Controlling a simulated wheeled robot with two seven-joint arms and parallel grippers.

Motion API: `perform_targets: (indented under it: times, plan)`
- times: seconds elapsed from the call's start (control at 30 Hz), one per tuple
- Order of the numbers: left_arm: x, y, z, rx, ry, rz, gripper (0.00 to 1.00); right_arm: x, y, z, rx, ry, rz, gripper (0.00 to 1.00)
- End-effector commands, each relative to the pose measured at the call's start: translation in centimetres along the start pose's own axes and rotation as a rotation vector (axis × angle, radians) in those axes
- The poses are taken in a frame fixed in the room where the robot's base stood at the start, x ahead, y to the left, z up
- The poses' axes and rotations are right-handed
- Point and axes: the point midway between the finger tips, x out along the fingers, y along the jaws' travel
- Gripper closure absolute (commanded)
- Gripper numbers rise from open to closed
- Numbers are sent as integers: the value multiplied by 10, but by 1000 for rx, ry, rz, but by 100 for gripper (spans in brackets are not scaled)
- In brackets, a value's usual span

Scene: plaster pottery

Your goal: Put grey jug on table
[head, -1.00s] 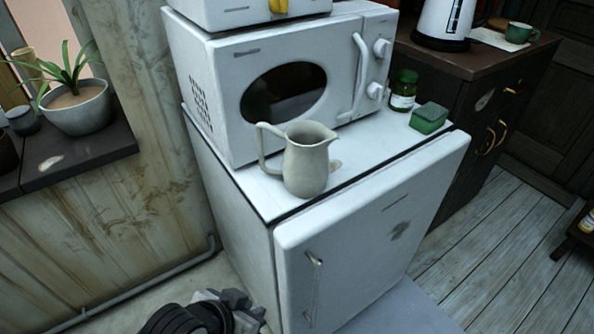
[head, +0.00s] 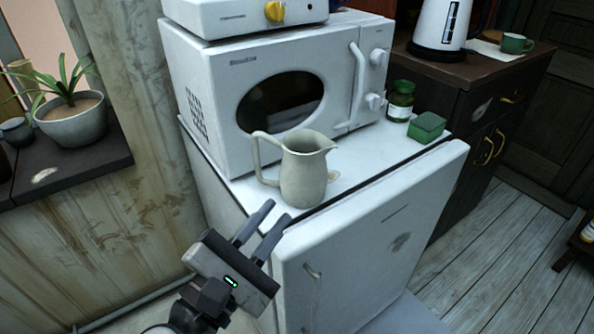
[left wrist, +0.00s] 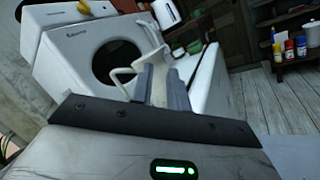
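The grey jug (head: 304,178) stands upright on the white fridge top (head: 345,178), in front of the microwave, with its handle to the left and its spout to the right. My left gripper (head: 277,212) is below and left of the jug in the head view. Its two fingers are apart and empty, pointing up toward the jug. In the left wrist view the jug (left wrist: 154,60) shows beyond the open fingers, which hide part of it. My right gripper is in neither view.
A white microwave (head: 210,90) stands right behind the jug. A dark counter (head: 480,68) with a kettle (head: 438,22) and green mug (head: 515,44) is behind right.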

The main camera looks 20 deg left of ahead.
Motion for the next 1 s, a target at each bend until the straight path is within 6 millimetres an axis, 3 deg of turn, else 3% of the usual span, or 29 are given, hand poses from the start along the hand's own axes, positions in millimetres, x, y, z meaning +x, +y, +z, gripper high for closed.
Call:
perform_targets:
  times: [0.1,0.3,0.47,0.8,1.0]
  plan:
    - [-7,19,-38,-355,167,158,83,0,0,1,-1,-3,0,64]
    - [-21,24,-78,-641,335,298,83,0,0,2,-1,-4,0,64]
    - [-6,29,-88,-667,350,315,83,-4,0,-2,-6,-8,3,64]
    - [57,40,-117,-664,349,313,83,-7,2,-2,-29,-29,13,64]
    - [72,42,-124,-665,350,311,83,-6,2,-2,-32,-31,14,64]
